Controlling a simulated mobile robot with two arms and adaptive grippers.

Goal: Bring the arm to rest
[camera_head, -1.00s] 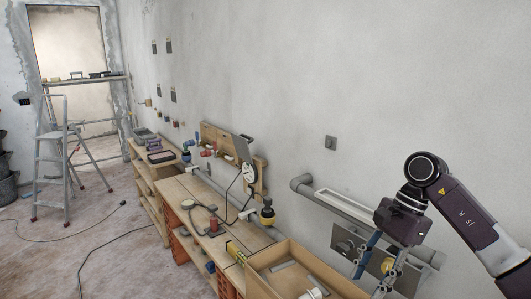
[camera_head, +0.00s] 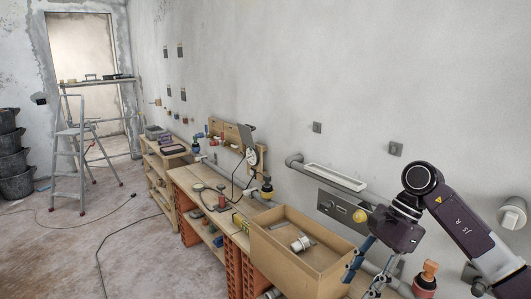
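My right arm comes in from the right edge. Its dark gripper (camera_head: 360,286) hangs at the lower right, pointing down and a little left. The two fingers look spread apart with a gap between them, and I see nothing held. The gripper shows in front of the right end of an open cardboard box (camera_head: 285,258) on the workbench; whether it touches the box cannot be told. My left arm and gripper are not in view.
A wooden workbench (camera_head: 188,180) on orange supports runs along the wall, with tools, a gauge (camera_head: 252,157) and pipes. A stepladder (camera_head: 70,150) and stacked black buckets (camera_head: 12,165) stand at the left. Cables (camera_head: 105,245) cross the otherwise open floor.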

